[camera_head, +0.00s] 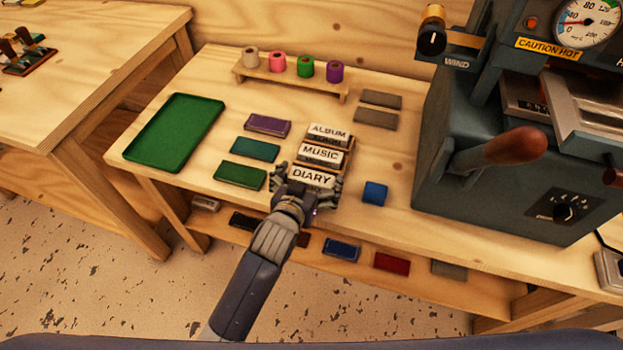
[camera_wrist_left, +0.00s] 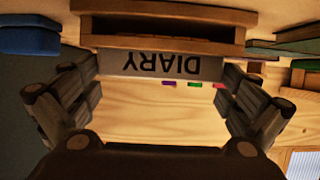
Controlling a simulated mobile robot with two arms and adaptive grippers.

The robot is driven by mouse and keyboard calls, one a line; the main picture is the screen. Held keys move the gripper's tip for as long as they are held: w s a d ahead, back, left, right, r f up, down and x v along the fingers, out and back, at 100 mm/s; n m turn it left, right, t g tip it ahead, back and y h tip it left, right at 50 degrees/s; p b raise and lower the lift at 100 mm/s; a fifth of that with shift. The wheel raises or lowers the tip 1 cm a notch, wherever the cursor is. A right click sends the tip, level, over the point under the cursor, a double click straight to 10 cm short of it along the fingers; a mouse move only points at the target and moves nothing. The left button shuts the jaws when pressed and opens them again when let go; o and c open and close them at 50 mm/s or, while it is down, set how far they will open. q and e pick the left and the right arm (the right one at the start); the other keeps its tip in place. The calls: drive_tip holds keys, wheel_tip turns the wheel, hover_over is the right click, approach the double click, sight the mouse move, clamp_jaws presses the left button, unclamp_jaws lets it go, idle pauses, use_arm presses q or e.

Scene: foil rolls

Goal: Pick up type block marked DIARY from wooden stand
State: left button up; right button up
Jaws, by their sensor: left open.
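The type block marked DIARY (camera_head: 312,178) sits in the front slot of the wooden stand (camera_head: 346,160). Behind it in the stand are the MUSIC block (camera_head: 320,153) and the ALBUM block (camera_head: 329,132). My left gripper (camera_head: 307,188) is open at the front of the DIARY block, with a finger at each side. In the left wrist view the DIARY block (camera_wrist_left: 160,65) shows upside down between the open fingers, against the wooden stand (camera_wrist_left: 165,30). I cannot tell whether the fingers touch it. My right gripper is not in view.
A green tray (camera_head: 174,131) lies at the table's left. Purple, teal and green blocks lie left of the stand, and a blue block (camera_head: 375,193) lies right of it. A rack of foil rolls (camera_head: 290,78) stands behind. A large press (camera_head: 520,150) stands at the right. A lower shelf holds several blocks.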

use_arm(q)
drive_tip(key=shift+w, duration=0.1)
drive_tip(key=c, duration=1.1)
drive_tip(key=shift+o, duration=0.2)
drive_tip(key=shift+r, duration=0.2)
